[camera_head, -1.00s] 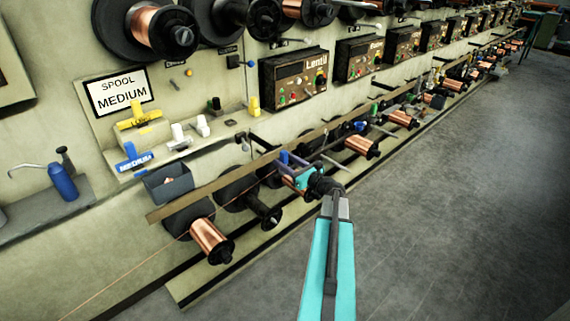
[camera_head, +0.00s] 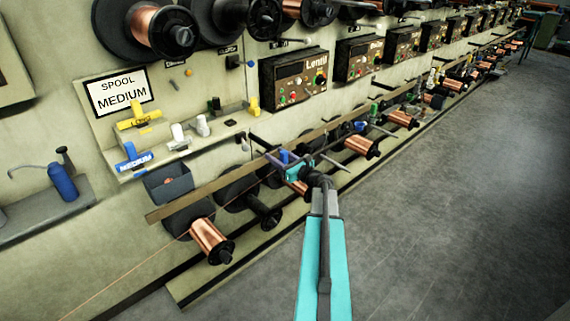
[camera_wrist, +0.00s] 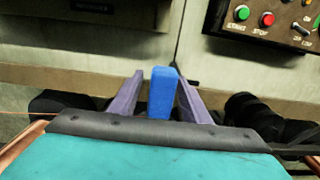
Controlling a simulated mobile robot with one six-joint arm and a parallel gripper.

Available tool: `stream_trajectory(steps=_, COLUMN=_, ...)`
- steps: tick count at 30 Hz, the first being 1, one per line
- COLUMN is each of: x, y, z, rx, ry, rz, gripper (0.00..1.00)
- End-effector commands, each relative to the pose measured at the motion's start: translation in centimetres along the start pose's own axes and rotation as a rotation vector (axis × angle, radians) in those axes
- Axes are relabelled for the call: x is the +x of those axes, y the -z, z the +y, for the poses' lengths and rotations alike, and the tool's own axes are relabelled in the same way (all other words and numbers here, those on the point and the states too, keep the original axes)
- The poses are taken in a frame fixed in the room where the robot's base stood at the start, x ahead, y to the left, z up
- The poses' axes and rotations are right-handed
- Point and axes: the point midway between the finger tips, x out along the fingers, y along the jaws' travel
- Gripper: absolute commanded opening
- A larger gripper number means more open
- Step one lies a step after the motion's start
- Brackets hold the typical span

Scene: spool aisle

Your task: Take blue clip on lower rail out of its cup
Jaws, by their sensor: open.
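The blue clip (camera_wrist: 162,92) stands upright in the middle of the wrist view, between the two purple fingers of my gripper (camera_wrist: 158,95). The fingers stand apart, with a narrow gap between the clip and each finger. In the head view the blue clip (camera_head: 284,156) is a small blue shape at the lower rail (camera_head: 232,180), beside my teal gripper (camera_head: 293,168). The clip's lower end and its cup are hidden behind the gripper body.
Copper spools (camera_head: 209,238) on black holders line the wall below the rail. A grey bin (camera_head: 168,183) hangs at the left. A control box (camera_head: 295,78) is on the wall above. The floor (camera_head: 440,220) at right is clear.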

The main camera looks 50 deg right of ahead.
Motion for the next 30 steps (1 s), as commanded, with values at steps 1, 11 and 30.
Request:
stream_trajectory(steps=1, x=0.07, y=-0.01, z=-0.01, rx=0.0, ry=0.0, rz=0.0, gripper=0.43)
stream_trajectory(steps=11, x=0.02, y=-0.03, z=0.0, rx=0.0, ry=0.0, rz=0.0, gripper=0.43)
stream_trajectory(steps=30, x=-0.01, y=-0.06, z=-0.02, rx=0.0, ry=0.001, rz=-0.001, gripper=0.0)
